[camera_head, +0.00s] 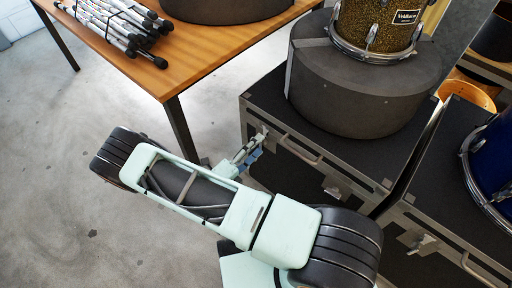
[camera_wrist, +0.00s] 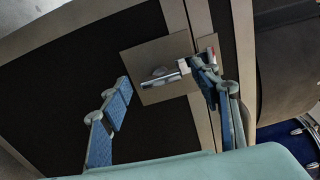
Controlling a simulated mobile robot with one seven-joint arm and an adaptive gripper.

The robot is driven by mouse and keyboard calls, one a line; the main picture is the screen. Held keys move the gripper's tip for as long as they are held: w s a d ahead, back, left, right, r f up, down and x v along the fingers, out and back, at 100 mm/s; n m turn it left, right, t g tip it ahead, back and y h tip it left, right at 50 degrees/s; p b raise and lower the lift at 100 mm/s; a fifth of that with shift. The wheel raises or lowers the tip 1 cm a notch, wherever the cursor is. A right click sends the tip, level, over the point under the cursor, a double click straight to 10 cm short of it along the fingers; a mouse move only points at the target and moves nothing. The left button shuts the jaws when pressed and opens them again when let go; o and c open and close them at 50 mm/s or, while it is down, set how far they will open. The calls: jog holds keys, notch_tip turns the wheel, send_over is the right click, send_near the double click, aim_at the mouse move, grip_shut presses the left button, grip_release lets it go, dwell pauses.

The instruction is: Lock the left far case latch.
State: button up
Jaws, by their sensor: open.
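The far case (camera_head: 262,98) is black with pale metal edges. Its left latch sits on the front near the left corner, mostly behind my gripper (camera_head: 250,152) in the head view. In the wrist view a latch plate (camera_wrist: 150,52) lies across the case's metal edge, with a shiny metal lever (camera_wrist: 160,76) on it. My gripper (camera_wrist: 160,80) is open, with one blue-padded finger on each side of the lever. The right finger is close to the lever's right end; I cannot tell whether it touches. The left finger stands apart from it.
A round black drum case (camera_head: 350,95) with a gold drum (camera_head: 375,30) stands on the far case. A second latch (camera_head: 335,188) and a handle are on its front. Another case (camera_head: 440,190) with a blue drum (camera_head: 495,165) is at right. A wooden table (camera_head: 190,62) stands at left.

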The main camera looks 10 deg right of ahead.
jog(key=v, duration=1.2)
jog(key=shift+r, duration=0.1)
